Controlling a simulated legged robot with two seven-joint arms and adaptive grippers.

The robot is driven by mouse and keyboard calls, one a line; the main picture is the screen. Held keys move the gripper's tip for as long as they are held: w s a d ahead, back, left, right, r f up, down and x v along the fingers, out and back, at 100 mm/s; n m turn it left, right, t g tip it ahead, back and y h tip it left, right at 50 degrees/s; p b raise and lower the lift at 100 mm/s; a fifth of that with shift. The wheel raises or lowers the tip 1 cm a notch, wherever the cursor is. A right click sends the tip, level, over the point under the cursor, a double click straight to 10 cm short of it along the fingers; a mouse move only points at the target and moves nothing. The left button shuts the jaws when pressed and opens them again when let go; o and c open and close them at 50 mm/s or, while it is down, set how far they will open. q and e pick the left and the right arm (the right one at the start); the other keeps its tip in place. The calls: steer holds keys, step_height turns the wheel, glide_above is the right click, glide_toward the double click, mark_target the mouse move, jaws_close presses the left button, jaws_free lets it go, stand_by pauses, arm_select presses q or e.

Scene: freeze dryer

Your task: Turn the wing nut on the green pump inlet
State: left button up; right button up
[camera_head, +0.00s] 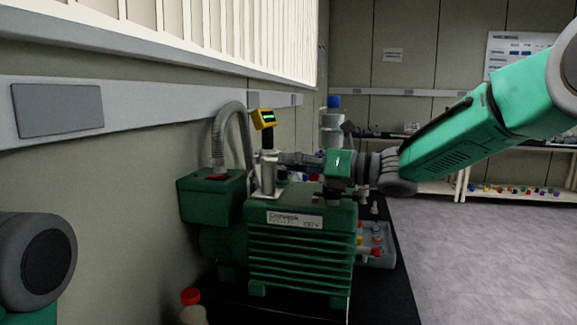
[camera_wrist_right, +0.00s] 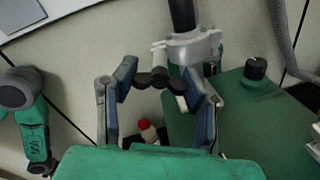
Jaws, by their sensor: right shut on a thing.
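The green pump (camera_head: 300,245) stands on a dark bench top, with a ribbed body and a white label. Its metal inlet (camera_head: 268,175) rises from the top, and the clamp also shows in the right wrist view (camera_wrist_right: 195,45). The dark wing nut (camera_wrist_right: 153,80) sticks out from the clamp's side. My right gripper (camera_head: 288,158) reaches in from the right above the pump. In the right wrist view its two fingers (camera_wrist_right: 158,76) stand on either side of the wing nut, closed on it. Only a link of my left arm shows at the lower left; its gripper is out of sight.
A red-capped bottle (camera_head: 191,298) stands before the pump. A grey tray (camera_head: 378,250) lies right of it. The wall is close on the left.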

steer(key=shift+d+f, duration=0.15)
steer(key=o, duration=1.2)
steer(key=shift+d, duration=0.5)
steer(key=v, duration=1.2)
steer(key=shift+d, duration=0.2)
steer(key=shift+a, duration=0.1)
